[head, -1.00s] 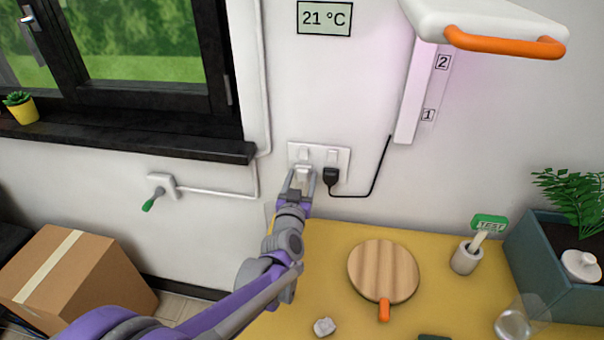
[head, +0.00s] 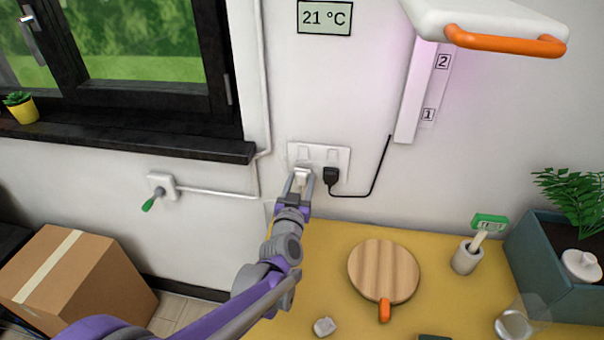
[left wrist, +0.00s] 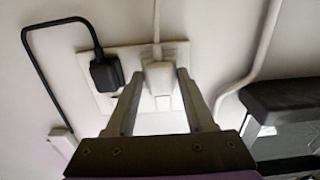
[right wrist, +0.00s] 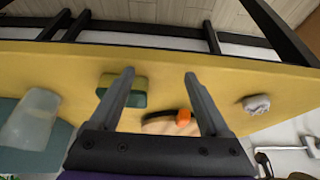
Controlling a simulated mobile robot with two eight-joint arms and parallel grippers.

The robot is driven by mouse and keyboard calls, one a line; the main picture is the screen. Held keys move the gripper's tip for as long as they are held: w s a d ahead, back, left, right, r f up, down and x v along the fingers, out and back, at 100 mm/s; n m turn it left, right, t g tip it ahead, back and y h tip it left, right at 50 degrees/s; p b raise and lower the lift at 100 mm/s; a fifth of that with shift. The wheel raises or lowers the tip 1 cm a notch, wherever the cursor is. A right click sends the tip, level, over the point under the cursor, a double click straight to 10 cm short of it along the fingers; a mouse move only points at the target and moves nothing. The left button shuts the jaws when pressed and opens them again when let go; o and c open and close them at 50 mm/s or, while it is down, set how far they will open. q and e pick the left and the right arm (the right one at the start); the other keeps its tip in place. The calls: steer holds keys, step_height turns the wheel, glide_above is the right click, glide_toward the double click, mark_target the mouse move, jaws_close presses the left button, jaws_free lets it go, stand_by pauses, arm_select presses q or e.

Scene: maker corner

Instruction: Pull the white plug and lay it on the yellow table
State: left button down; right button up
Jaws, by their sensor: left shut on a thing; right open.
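The white plug (head: 301,174) is between the fingers of my left gripper (head: 299,180), just in front of the lower left of the white socket plate (head: 342,153). In the left wrist view the plug (left wrist: 158,75) has a white cord at its top, and the left gripper is shut on it. The gap between plug and plate is hard to judge. The yellow table (head: 330,270) lies below and to the right. My right gripper (right wrist: 160,74) is open and empty above the yellow table in the right wrist view.
A black plug (head: 331,176) with a black cord sits in the right socket. The table's back left is clear.

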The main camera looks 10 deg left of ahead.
mark_target(301, 181)
arm_select(q)
steer(key=shift+s, duration=2.3)
